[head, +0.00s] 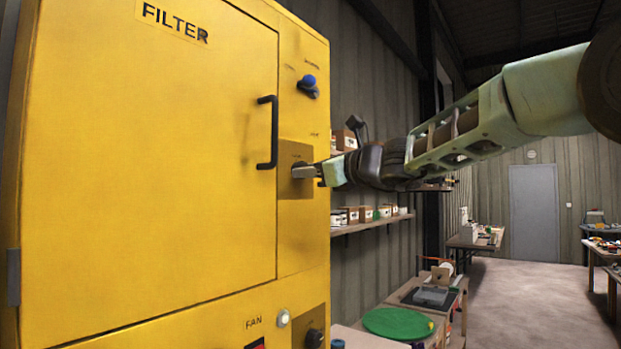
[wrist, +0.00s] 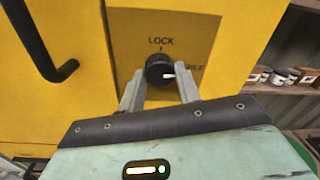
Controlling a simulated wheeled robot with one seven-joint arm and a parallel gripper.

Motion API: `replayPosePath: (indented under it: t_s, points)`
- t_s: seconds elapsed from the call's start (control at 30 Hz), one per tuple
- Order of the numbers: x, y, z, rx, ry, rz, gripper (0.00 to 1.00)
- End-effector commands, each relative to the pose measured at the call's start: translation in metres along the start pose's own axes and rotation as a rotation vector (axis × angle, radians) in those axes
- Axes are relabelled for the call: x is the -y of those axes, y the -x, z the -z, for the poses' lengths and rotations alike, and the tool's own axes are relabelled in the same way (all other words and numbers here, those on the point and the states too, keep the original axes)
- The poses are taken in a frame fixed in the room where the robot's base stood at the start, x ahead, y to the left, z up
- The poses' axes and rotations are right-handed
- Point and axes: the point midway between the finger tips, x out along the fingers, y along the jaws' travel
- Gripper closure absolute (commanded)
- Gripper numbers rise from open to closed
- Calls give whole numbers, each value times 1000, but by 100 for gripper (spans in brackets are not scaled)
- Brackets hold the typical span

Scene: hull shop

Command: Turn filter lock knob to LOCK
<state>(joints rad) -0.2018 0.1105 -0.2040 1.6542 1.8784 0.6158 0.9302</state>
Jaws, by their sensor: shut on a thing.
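The filter lock knob (wrist: 159,70) is a round black knob with a white pointer on a darker plate of the yellow cabinet. In the wrist view its pointer aims right, toward a partly hidden label, while the LOCK mark (wrist: 161,42) is straight above the knob. My gripper (wrist: 160,90) has one finger on each side of the knob and is shut on it. In the head view my gripper (head: 304,172) meets the plate just right of the door handle, and its fingers hide most of the knob there.
The FILTER door (head: 150,160) is shut, with a black bar handle (head: 267,132) close left of my gripper. A blue knob (head: 308,86) sits above, and a FAN button (head: 283,318) below. Shelves with small boxes (head: 365,213) stand right of the cabinet.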

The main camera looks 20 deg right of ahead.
Motion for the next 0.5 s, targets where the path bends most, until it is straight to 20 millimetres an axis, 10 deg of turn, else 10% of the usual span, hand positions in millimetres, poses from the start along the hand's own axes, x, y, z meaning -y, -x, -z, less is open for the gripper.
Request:
replayPosePath:
  t_s: [0.5]
  points:
    - [-1,0,8,22,456,7,90]
